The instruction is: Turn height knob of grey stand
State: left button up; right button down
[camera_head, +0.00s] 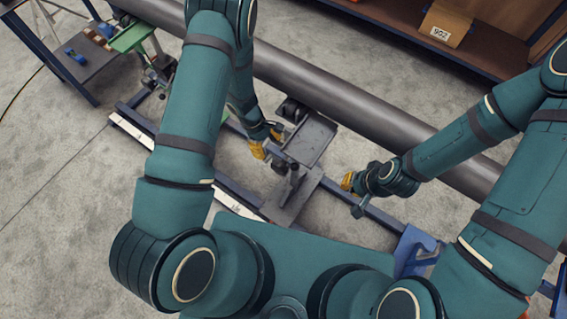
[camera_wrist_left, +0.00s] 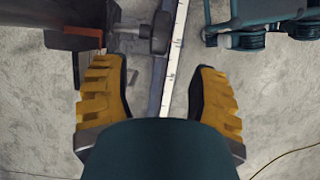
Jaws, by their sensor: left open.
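The grey stand (camera_head: 311,139) stands beside the long pipe near the middle of the head view, on a flat base plate. Its height knob, a dark block on a short shaft (camera_wrist_left: 160,33), shows in the left wrist view just beyond and between my fingertips, not touched by them. My left gripper (camera_head: 266,143) is open, with yellow finger pads, to the left of the stand; it also shows in the left wrist view (camera_wrist_left: 157,75). My right gripper (camera_head: 350,188) is right of the stand, apart from it; its jaw opening is unclear.
A long grey pipe (camera_head: 340,90) runs diagonally behind the stand. A rail with a white scale (camera_head: 235,201) lies on the floor. A green stand (camera_head: 133,37) is at upper left, a blue stand (camera_head: 412,252) at lower right. A shelf with a box (camera_head: 446,24) is at the back.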

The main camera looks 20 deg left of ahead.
aim_at(277, 163)
pick_arm(q)
jog(key=b+x, duration=0.1)
jog(key=x, duration=1.1)
jog(key=shift+a+b, duration=0.15)
jog(key=shift+b, duration=0.15)
jog(key=shift+c, duration=0.2)
grip_shut()
